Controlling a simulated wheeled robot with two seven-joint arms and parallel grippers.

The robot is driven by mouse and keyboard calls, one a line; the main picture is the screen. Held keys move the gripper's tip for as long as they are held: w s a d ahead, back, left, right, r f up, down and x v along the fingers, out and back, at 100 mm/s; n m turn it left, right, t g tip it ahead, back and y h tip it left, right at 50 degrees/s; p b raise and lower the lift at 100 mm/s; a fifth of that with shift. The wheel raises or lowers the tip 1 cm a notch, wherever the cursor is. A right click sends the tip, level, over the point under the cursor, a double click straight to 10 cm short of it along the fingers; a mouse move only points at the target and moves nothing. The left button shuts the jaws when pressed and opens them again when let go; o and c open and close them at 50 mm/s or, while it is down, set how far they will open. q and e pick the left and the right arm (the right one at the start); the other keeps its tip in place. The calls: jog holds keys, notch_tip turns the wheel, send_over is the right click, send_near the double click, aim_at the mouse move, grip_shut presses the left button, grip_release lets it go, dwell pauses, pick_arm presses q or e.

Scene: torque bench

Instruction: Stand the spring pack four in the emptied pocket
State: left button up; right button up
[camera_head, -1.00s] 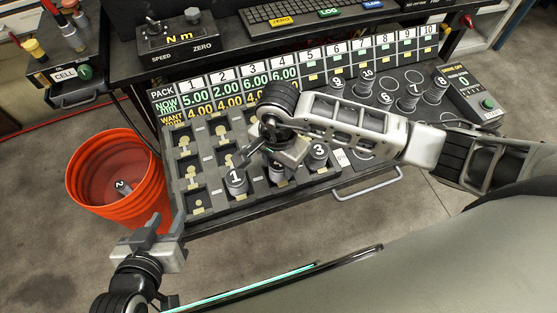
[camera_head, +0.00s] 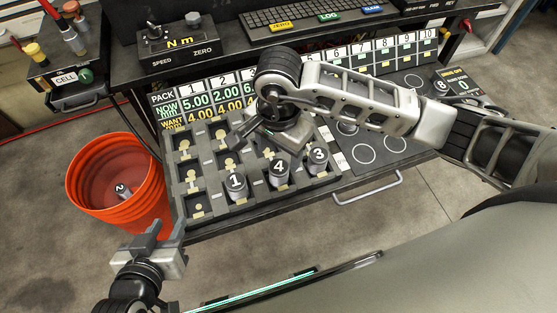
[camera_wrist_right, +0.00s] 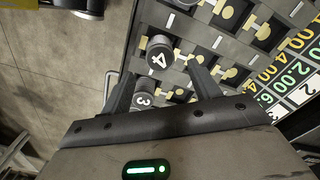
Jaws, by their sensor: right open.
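My right gripper (camera_head: 266,144) is above the tray, just behind pack four. In the right wrist view its fingers (camera_wrist_right: 163,88) are apart with nothing held, and pack four (camera_wrist_right: 158,54) stands beyond the fingertips. My left gripper (camera_head: 166,232) is open and empty at the tray's front left.
An orange bucket (camera_head: 150,175) with pack two (camera_head: 122,190) lying in it stands left of the tray. The number board (camera_head: 197,101) is behind the tray. Empty ring marks (camera_head: 362,153) are on the right. My right arm covers part of the bench. A drawer handle (camera_head: 367,191) juts out in front.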

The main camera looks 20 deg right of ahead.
aim_at(278, 167)
notch_tip(278, 167, up, 5)
jog(key=shift+r, duration=0.1)
dwell(0.6)
